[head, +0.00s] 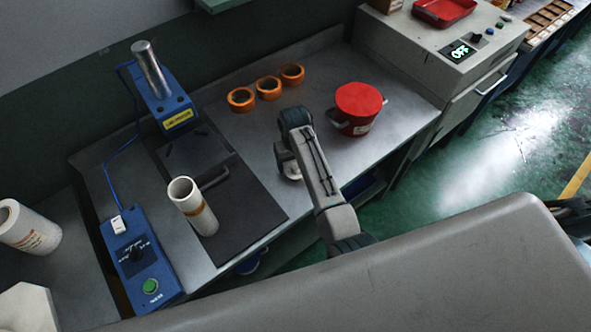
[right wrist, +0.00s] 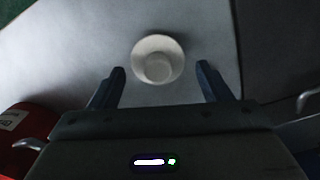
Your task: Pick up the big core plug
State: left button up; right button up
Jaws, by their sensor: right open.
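The big core plug, a pale round piece with a wide flange and a narrower raised middle (right wrist: 158,47), lies on the grey bench in the right wrist view. In the head view it shows as a small whitish piece (head: 291,171), mostly hidden by my right gripper. My right gripper (head: 284,160) is over the bench, pointing down at the plug. In the right wrist view its two dark fingers (right wrist: 160,70) are apart, one to each side of the plug, with nothing between them that looks gripped. My left gripper is not in view.
A red lidded pot (head: 359,98) with handles stands right of my right gripper. Several orange rings (head: 268,88) lie behind it. A white tube (head: 192,205) stands on a dark mat (head: 240,222). A blue press (head: 163,98) and blue control box (head: 140,262) are at left.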

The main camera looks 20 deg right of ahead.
aim_at(295, 170)
notch_tip(295, 170, down, 3)
jog(key=shift+d+f+p, duration=0.1)
jog(key=shift+d+p, duration=0.05)
jog(key=shift+p, duration=0.6)
jog(key=shift+f, duration=0.6)
jog(key=c, duration=0.7)
jog(key=shift+c, duration=0.3)
jog(key=shift+r, duration=0.15)
